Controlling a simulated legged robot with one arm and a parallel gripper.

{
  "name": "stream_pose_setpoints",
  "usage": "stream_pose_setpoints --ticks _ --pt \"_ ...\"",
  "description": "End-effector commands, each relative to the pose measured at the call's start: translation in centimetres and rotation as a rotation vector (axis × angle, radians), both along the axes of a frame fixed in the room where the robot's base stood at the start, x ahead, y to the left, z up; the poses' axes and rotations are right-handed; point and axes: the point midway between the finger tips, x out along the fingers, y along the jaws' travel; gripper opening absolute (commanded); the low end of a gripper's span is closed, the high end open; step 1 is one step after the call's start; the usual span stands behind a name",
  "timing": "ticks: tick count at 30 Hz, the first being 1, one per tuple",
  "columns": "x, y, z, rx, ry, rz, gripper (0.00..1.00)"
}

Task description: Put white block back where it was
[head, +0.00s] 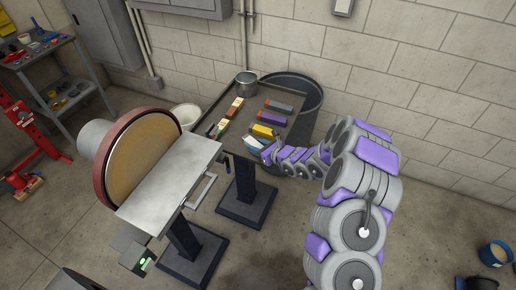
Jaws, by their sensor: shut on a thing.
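The white block (251,143) shows at the front edge of the dark stand top (245,112), right at the tip of my arm. My gripper (262,151) is small in the head view and is shut on the white block. The arm reaches in from the right and partly hides the block and the stand's front right corner. I cannot tell whether the block touches the surface. A yellow block (264,131) lies just behind it, with a purple block (272,119) and a grey block (279,106) farther back.
Several brown and tan blocks (231,112) lie along the stand's left side. A metal can (246,84) stands at the back. A disc sander (140,160) with a metal table (175,180) stands close on the left. A dark round bin (308,90) is behind, near the wall.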

Motion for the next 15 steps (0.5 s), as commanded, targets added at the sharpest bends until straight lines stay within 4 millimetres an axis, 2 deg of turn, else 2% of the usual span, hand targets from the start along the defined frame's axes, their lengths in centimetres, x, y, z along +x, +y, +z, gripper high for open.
stream_pose_setpoints --ticks 5,6,13,15 --pt "0.04 -0.05 -0.05 -0.001 -0.001 -0.002 0.1" --pt "0.04 -0.04 -0.06 -0.001 0.0 -0.002 0.41" --pt "0.03 -0.02 -0.04 -0.002 -0.001 -0.001 0.64" --pt "0.04 -0.03 -0.04 -0.002 -0.001 -0.001 0.66"
